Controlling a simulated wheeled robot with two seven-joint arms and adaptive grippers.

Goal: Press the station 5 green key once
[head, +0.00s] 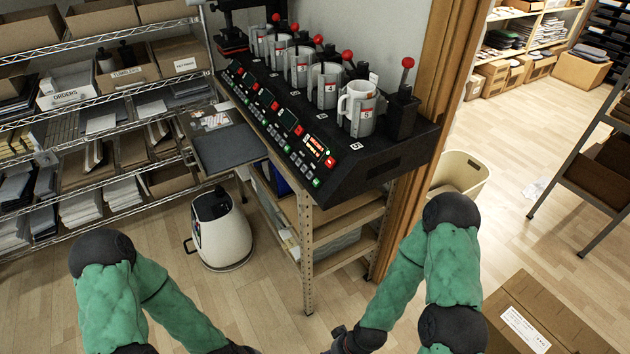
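The black mug press bench (372,168) runs from back left to front right, with several numbered stations. Station 5 is the nearest, at the right end; a white mug marked 5 (357,108) stands there beside a red-knobbed lever (407,63). Its sloped front has a lit red and yellow display (315,146), a red key (330,162) and a green key (316,183) below. My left gripper (235,349) and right gripper (345,341) are only dark ends at the bottom edge, well below the panel and apart from it. Their fingers cannot be made out.
Wire shelving (110,90) with boxes and papers fills the left. A dark tray (225,147) juts out left of the bench. A wooden post (440,90) rises behind the bench's right end. A cardboard box (540,320) is at lower right.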

